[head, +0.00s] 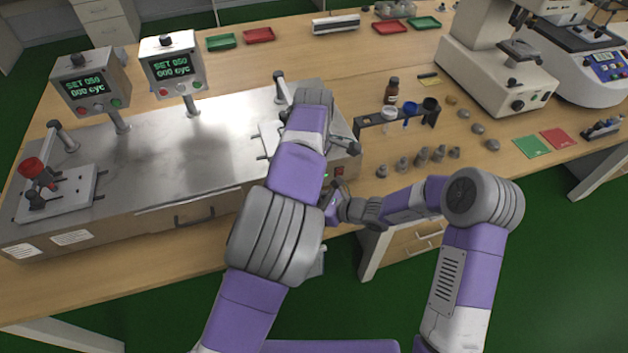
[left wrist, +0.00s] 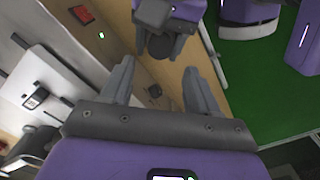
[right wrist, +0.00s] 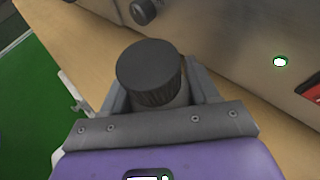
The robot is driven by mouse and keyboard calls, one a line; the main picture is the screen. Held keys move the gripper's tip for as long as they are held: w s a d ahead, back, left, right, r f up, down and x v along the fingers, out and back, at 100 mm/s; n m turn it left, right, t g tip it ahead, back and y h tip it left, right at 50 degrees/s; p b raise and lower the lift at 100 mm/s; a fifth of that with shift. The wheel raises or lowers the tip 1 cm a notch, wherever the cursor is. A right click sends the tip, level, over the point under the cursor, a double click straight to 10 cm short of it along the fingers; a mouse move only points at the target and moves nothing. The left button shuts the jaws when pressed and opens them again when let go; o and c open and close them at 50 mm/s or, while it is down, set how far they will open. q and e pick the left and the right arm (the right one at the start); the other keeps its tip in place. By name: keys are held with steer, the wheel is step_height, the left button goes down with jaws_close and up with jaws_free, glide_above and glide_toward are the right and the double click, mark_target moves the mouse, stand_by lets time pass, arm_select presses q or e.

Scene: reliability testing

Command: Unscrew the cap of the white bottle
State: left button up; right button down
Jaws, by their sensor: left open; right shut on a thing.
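My right gripper (right wrist: 155,88) is shut on a bottle with a round, ribbed black cap (right wrist: 149,68). The cap points up towards the right wrist camera, and the bottle's body is mostly hidden beneath it and between the fingers. In the left wrist view, my right gripper (left wrist: 160,45) and the dark round end of the bottle (left wrist: 160,47) are ahead of my left gripper (left wrist: 160,82). My left gripper is open and empty, its fingers apart and not touching the bottle. In the head view, my left arm hides most of the left gripper, and my right gripper (head: 336,205) is by the bench's front edge.
A steel testing machine (head: 185,150) with two displays fills the bench's left. A rack (head: 375,119) holding small vessels, a brown bottle (head: 391,91) and several grey weights (head: 421,157) stand right of it. Green floor lies beyond the bench edge.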

arm_select(q)
steer(key=shift+f, duration=3.85)
steer(key=shift+c, duration=0.3)
steer(key=c, duration=1)
steer(key=n, duration=0.3)
steer(key=o, duration=1.1)
steer(key=shift+o, duration=0.2)
